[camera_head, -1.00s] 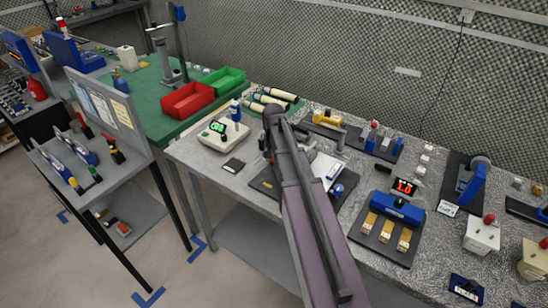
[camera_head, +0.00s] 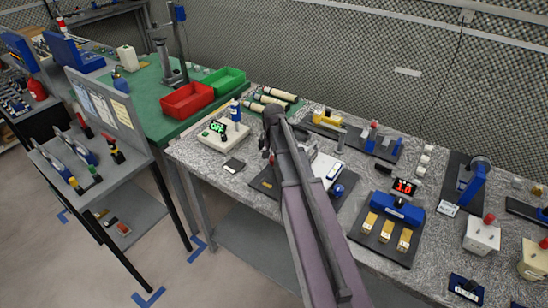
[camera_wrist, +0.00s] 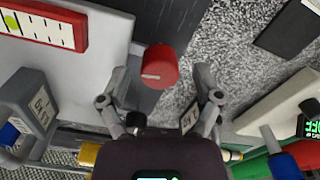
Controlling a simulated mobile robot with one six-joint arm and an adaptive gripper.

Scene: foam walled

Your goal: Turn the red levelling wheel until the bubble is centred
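The red levelling wheel (camera_wrist: 160,67) is a small round knob with a pale mark, near the middle of the wrist view. It sits beside a white plate (camera_wrist: 110,60). My gripper (camera_wrist: 163,88) is open, with one finger on each side of the wheel and visible gaps between; I cannot tell the depth. The red-framed level (camera_wrist: 58,32) is at the upper left with black tick marks. A yellow-green patch, seemingly its bubble, lies towards its left end, off centre. In the head view my arm hides the wheel; part of the white plate (camera_head: 324,167) shows.
A grey block (camera_wrist: 28,98) with a label stands left of my gripper in the wrist view. A device with a green display (camera_head: 217,128) stands left of my arm. The wall is behind.

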